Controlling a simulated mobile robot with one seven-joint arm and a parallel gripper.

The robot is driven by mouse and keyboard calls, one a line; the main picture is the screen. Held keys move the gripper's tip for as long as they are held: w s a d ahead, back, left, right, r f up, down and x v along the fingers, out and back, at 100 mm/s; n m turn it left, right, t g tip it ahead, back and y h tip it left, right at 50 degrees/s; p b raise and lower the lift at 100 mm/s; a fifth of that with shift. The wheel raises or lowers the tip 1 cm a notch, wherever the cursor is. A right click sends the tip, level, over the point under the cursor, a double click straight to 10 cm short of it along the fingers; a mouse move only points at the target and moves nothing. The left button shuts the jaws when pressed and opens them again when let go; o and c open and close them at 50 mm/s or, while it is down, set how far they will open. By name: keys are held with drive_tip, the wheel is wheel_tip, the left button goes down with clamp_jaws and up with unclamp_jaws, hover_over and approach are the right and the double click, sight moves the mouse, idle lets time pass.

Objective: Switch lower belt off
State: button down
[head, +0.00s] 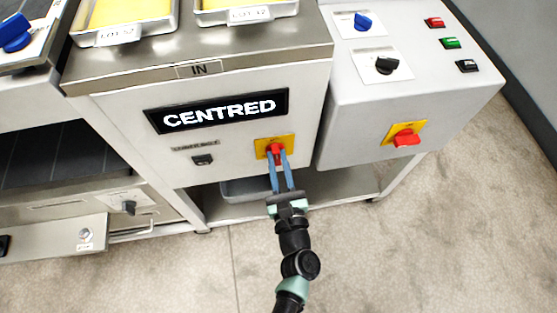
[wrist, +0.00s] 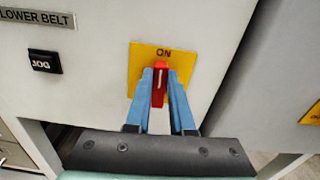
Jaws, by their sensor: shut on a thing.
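The lower belt switch is a red handle (wrist: 159,84) on a yellow plate (wrist: 136,62) marked ON. It sits on the white front panel, right of a LOWER BELT label (wrist: 38,16). The handle stands upright, with a white line on it. In the head view the handle (head: 275,149) and its plate (head: 262,141) are below the CENTRED display (head: 220,110). My gripper (wrist: 160,80) is shut on the red handle, with one blue finger on each side. It also shows in the head view (head: 277,158), reaching up from below.
A black JOG button (wrist: 45,62) is left of the switch. Another red handle on a yellow plate (head: 406,138) is on the control box (head: 350,120) to the right, beside a gap. Trays (head: 125,18) stand on top. Open floor lies in front.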

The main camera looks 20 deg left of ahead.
drive_tip(key=n+b, duration=0.3)
drive_tip(key=n, duration=0.1)
drive_tip(key=shift+s+a+f, duration=0.15)
drive_tip(key=shift+a+f, duration=0.1)
drive_tip(key=shift+f, duration=0.05)
drive_tip(key=shift+s+a+f+n+b, duration=0.1)
drive_tip(key=shift+f+n+b, duration=0.1)
drive_tip(key=shift+n+b, duration=1.85)
drive_tip(key=shift+s+a+f+n+b, duration=0.1)
drive_tip(key=shift+a+f+n+b, duration=0.1)
drive_tip(key=shift+n+b, duration=1.9)
drive_tip(key=shift+s+a+f+n+b, duration=0.1)
drive_tip(key=shift+f+n+b, duration=0.1)
drive_tip(key=shift+n+b, duration=1.85)
drive_tip(key=shift+n, duration=0.5)
drive_tip(key=c, duration=0.8)
unclamp_jaws()
drive_tip(key=shift+r, duration=0.1)
